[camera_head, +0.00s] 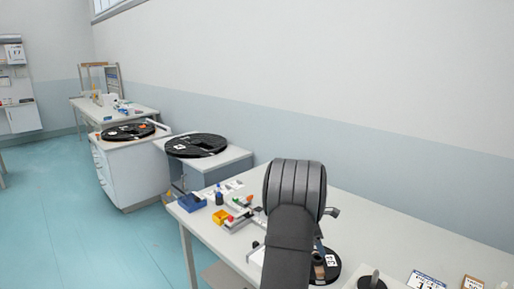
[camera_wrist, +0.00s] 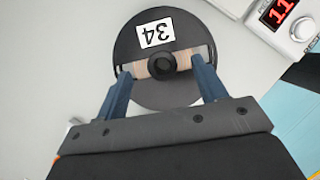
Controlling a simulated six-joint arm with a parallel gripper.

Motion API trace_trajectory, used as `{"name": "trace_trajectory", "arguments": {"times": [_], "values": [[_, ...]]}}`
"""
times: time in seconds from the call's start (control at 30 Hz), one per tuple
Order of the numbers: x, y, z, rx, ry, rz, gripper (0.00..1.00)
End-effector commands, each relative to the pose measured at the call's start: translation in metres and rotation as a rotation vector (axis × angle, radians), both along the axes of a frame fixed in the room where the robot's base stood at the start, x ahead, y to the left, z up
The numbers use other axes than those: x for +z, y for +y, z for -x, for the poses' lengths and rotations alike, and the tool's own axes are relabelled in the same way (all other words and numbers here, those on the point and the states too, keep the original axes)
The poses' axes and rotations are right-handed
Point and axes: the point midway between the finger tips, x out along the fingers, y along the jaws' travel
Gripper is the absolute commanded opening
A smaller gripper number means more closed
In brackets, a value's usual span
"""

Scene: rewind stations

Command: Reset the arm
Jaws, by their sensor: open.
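My gripper (camera_wrist: 165,75) shows in the wrist view with its two blue fingers spread apart. Below it is a black reel (camera_wrist: 140,92) with a white label reading 34, a tan core and a dark central knob. The fingertips appear at either side of the tan core; I cannot tell whether they touch it. In the head view my dark arm reaches over the front table, and part of the black reel (camera_head: 331,272) shows beside it.
A box with a red display (camera_wrist: 279,12) and a white knob is near the reel. Carts with large black discs (camera_head: 197,145) stand further back.

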Motion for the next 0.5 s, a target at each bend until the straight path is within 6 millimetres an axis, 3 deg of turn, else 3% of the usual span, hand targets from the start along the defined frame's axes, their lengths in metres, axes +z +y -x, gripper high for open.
{"name": "trace_trajectory", "arguments": {"times": [0.07, 0.5], "values": [[0.017, 0.001, 0.0, -0.001, -0.003, 0.001, 0.65], [0.003, 0.049, 0.017, -0.34, -0.001, -0.012, 0.65]]}}
